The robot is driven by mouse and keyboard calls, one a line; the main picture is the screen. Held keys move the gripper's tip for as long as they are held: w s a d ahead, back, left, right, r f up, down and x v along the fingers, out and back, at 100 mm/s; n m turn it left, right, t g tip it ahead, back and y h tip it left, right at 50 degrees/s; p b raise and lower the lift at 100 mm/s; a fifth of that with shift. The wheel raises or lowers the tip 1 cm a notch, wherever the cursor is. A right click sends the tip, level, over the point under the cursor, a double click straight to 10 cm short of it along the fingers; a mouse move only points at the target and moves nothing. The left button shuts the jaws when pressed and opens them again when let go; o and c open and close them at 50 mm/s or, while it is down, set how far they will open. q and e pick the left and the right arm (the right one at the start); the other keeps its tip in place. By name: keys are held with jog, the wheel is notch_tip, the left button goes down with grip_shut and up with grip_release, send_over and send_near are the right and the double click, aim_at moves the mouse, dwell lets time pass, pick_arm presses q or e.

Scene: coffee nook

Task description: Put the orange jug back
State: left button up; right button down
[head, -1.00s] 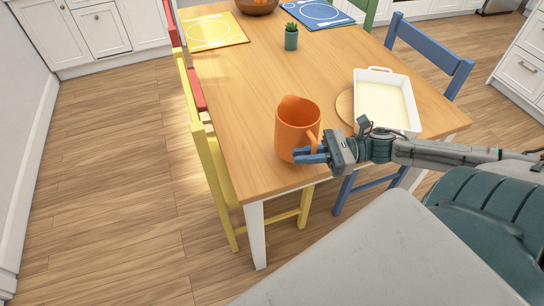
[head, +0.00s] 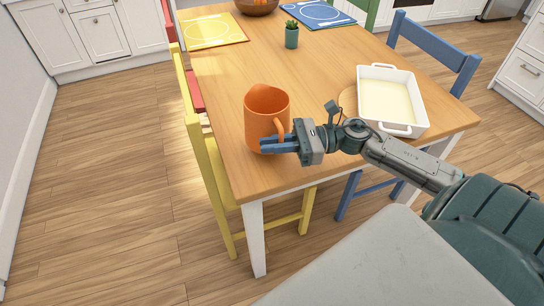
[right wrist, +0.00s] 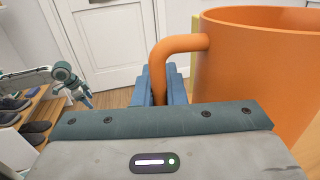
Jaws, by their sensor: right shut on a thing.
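The orange jug (head: 264,112) is upright at the near left part of the wooden table (head: 318,103), close to the table's edge. Whether its base touches the table top or is just above it, I cannot tell. My right gripper (head: 272,146) is shut on the jug's handle, reaching in from the right. In the right wrist view the orange jug (right wrist: 270,60) fills the right side, and its handle passes between the blue fingers of the right gripper (right wrist: 167,92). My left gripper is not in the head view; an arm part shows at the left of the right wrist view.
A white baking dish (head: 391,100) stands on a round wooden board to the right. A small potted plant (head: 291,36), a yellow placemat (head: 214,31), a blue placemat (head: 318,12) and a bowl are farther back. A yellow chair (head: 207,150) and a blue chair (head: 436,52) flank the table.

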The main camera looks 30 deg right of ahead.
jog(key=shift+w+a+f, duration=0.1)
jog(key=shift+f, duration=1.65)
jog(key=shift+f, duration=0.1)
jog(key=c, duration=1.5)
grip_release()
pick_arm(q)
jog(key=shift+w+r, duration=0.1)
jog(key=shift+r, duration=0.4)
